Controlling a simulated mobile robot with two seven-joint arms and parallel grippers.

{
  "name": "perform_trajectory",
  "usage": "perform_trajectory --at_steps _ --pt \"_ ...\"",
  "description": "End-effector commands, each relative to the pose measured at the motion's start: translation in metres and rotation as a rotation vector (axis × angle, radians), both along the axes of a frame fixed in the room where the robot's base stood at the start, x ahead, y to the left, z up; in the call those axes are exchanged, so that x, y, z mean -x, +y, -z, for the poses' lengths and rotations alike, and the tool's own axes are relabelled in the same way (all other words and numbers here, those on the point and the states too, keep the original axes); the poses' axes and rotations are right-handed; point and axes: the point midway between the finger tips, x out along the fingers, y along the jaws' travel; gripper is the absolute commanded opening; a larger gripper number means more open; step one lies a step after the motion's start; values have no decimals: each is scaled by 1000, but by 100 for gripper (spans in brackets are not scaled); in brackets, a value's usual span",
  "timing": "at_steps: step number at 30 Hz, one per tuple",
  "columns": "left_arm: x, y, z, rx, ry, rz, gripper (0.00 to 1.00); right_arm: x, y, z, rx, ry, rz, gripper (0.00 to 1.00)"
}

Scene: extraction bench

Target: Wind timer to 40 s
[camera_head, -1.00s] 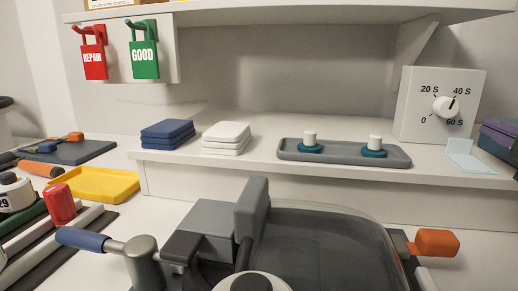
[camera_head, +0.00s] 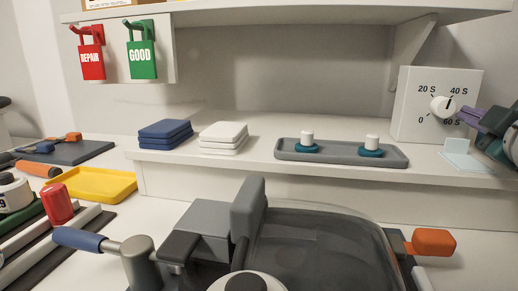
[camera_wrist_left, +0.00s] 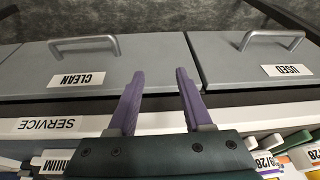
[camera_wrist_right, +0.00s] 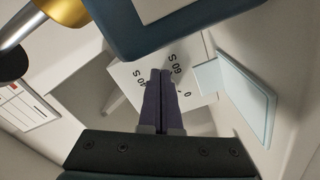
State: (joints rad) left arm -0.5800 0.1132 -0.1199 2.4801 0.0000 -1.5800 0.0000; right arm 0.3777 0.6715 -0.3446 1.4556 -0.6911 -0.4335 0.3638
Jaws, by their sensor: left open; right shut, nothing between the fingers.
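The timer (camera_head: 408,110) is a white box at the right of the shelf, marked 0, 20 S, 40 S and 60 S. Its round white knob (camera_head: 440,105) has a dark mark on the upper right side, roughly toward 40 S; the exact setting is too small to read. My right gripper (camera_head: 461,114) is shut and empty, its purple fingertips just right of the knob; I cannot tell whether they touch. In the right wrist view the shut fingers (camera_wrist_right: 161,72) cover the knob before the timer face (camera_wrist_right: 197,72). My left gripper (camera_wrist_left: 158,73) is open and empty, away from the timer.
A pale clear stand (camera_head: 466,161) sits below the timer, close to my right gripper. A grey tray (camera_head: 340,155) with two teal-based white pieces is to its left. Grey drawers labelled CLEAN (camera_wrist_left: 70,72) and USED (camera_wrist_left: 250,62) face my left gripper.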

Motion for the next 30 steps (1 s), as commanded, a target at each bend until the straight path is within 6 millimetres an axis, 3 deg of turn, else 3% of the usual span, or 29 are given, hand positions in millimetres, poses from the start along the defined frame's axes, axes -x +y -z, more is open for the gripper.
perform_trajectory --at_steps 30 --pt "0 3 -1 -11 -1 7 50 -4 6 -2 0 0 0 0"
